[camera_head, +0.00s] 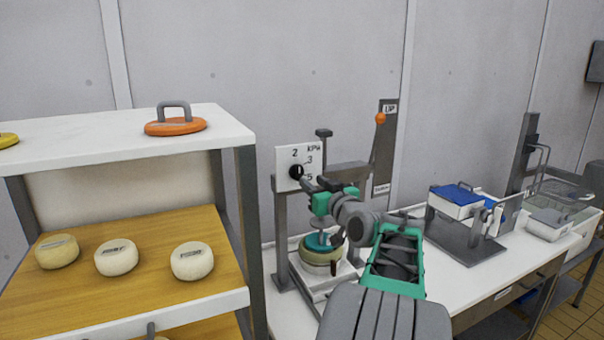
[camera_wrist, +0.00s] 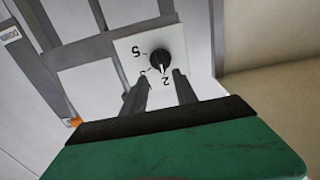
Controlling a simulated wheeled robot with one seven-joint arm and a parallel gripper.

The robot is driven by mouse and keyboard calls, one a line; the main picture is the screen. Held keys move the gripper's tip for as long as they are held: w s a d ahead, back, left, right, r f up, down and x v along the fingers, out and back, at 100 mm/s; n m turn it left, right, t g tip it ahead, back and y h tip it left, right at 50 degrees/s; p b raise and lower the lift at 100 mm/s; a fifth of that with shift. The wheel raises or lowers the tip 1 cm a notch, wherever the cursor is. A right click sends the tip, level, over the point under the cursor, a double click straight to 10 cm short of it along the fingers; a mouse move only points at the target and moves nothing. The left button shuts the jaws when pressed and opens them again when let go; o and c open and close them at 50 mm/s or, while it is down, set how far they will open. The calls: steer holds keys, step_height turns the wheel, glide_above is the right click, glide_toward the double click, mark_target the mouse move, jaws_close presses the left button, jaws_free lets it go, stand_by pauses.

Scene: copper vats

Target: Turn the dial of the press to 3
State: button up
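The press (camera_head: 325,182) is a grey frame with a white dial plate (camera_head: 286,158) marked 2, 3 and 5. The black dial (camera_head: 296,172) sits on this plate. In the wrist view the dial (camera_wrist: 160,57) has a light mark that seems to face the 2; the 3 is partly covered by a finger. My gripper (camera_head: 307,184) is close in front of the plate. In the wrist view my gripper (camera_wrist: 160,75) is open, its two fingers apart with nothing between them. The dial lies just beyond the fingertips; I cannot tell whether they touch it.
A lever with an orange knob (camera_head: 380,118) stands by the UP label. A shelf (camera_head: 110,137) with cheeses and an orange lid (camera_head: 175,126) stands at left. Blue-topped trays (camera_head: 455,201) are on the counter at right.

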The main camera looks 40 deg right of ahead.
mark_target(299, 173)
steer(key=p+x, duration=0.2)
steer(key=x, duration=0.4)
steer(key=shift+w+a+p, duration=0.1)
steer(key=shift+w+p, duration=0.15)
steer(key=shift+p, duration=0.1)
steer(key=shift+w, duration=0.5)
steer(key=shift+f, duration=0.1)
steer(key=shift+c, duration=0.5)
jaws_close()
